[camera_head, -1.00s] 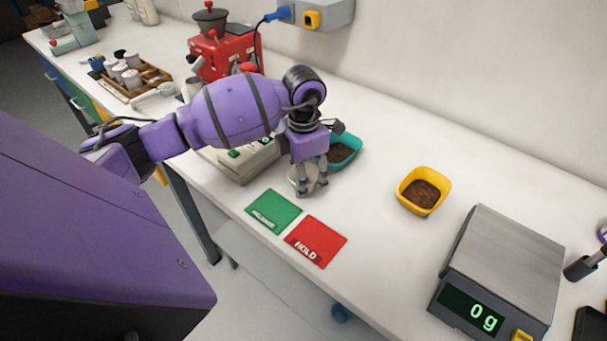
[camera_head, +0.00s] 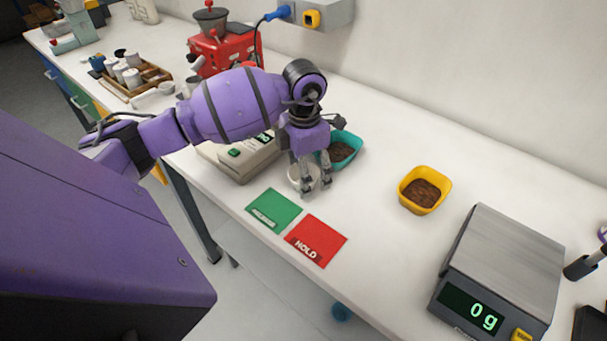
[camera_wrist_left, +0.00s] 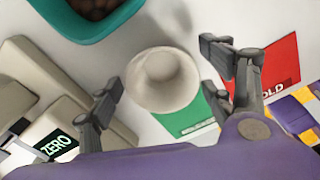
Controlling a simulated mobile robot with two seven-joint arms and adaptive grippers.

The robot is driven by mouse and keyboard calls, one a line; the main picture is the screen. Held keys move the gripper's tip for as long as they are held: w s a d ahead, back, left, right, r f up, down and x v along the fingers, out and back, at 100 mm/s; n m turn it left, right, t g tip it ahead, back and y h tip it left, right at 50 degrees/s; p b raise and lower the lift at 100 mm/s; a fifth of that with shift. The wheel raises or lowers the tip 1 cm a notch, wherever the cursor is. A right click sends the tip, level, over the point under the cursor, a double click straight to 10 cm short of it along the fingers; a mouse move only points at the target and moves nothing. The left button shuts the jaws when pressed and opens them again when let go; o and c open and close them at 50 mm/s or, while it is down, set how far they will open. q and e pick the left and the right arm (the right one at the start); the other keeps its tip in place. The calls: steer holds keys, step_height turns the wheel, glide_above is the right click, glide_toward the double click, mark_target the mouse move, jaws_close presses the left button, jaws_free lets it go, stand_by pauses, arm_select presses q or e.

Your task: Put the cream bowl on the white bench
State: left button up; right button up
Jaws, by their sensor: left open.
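The cream bowl (camera_wrist_left: 162,82) stands on the white bench (camera_head: 375,165), beside the green card; it looks upright and empty. In the head view the bowl (camera_head: 297,177) is partly hidden behind my left gripper. My left gripper (camera_head: 316,190) is open just above and around it. In the left wrist view the fingers of the left gripper (camera_wrist_left: 165,92) are spread wide on either side of the bowl, with visible gaps, and nothing is held. My right gripper is not in view.
A teal bowl of brown contents (camera_head: 352,148) is close behind the gripper. A scale (camera_head: 245,165) stands left, green (camera_head: 273,210) and red (camera_head: 316,241) cards in front. A yellow bowl (camera_head: 410,197) and a larger scale (camera_head: 512,250) are right. The bench between is clear.

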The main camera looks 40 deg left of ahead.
arm_select(q)
step_height(320, 180, up, 11)
stand_by(0.3)
stand_by(0.4)
